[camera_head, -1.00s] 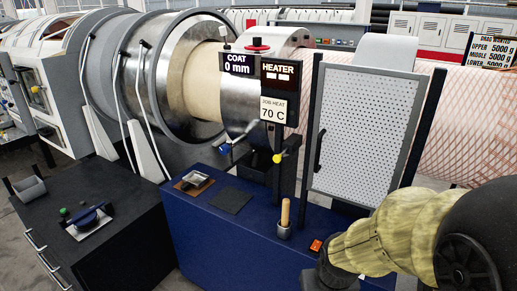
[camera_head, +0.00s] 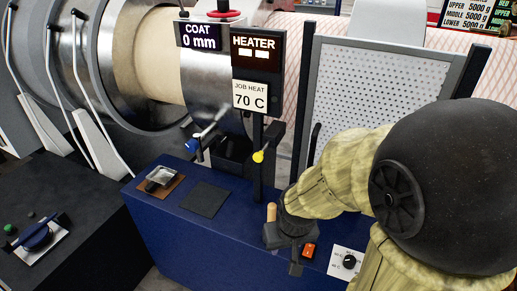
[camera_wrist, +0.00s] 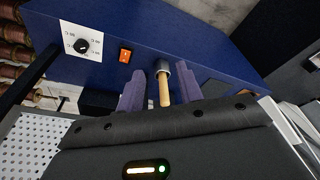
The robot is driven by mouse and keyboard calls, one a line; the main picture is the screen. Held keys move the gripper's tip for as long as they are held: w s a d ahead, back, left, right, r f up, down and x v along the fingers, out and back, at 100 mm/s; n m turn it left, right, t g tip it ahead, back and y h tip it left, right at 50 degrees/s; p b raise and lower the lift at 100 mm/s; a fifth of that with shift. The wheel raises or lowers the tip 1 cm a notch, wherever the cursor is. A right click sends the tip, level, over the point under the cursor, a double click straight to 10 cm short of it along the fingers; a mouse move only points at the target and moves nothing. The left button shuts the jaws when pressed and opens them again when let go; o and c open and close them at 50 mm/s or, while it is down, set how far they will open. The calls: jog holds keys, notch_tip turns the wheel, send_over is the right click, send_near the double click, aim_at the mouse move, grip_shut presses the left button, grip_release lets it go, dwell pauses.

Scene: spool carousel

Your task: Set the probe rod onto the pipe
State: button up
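The probe rod (camera_head: 271,212) has a light wooden handle and stands upright on the blue cabinet. In the wrist view the rod (camera_wrist: 164,90) shows its wooden handle, with its far end in a small grey cup (camera_wrist: 160,66). My gripper (camera_wrist: 160,88) is open, with one purple finger on each side of the rod and a gap visible on both sides. In the head view my gripper (camera_head: 287,238) is down beside the rod and hides its base. The pipe (camera_head: 147,55) is beige and runs across the back, through a metal collar.
A heater display (camera_head: 257,47) and post stand behind the rod. A perforated panel (camera_head: 352,95) is to the right.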

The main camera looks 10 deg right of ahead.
jog(key=shift+o, duration=0.4)
jog(key=shift+s, duration=0.15)
jog(key=shift+o, duration=1.3)
jog(key=w+a+f+m+t+h+p, duration=0.1)
jog(key=w+a+f+m+t, duration=0.15)
jog(key=w, duration=0.55)
jog(key=w+a+f+m+t+h+p, duration=0.1)
jog(key=w+a+m+t+h, duration=0.2)
jog(key=w, duration=0.4)
jog(key=w+a+r+m+t+h+p, duration=0.1)
jog(key=a+r+t+h+p, duration=0.1)
jog(key=a+r+t+h, duration=0.2)
notch_tip(320, 180, up, 4)
jog(key=t+h, duration=0.2)
jog(key=shift+w+f+m+h, duration=0.2)
jog(key=shift+w+m+h, duration=0.1)
jog(key=shift+w+m, duration=0.05)
jog(key=shift+t, duration=0.25)
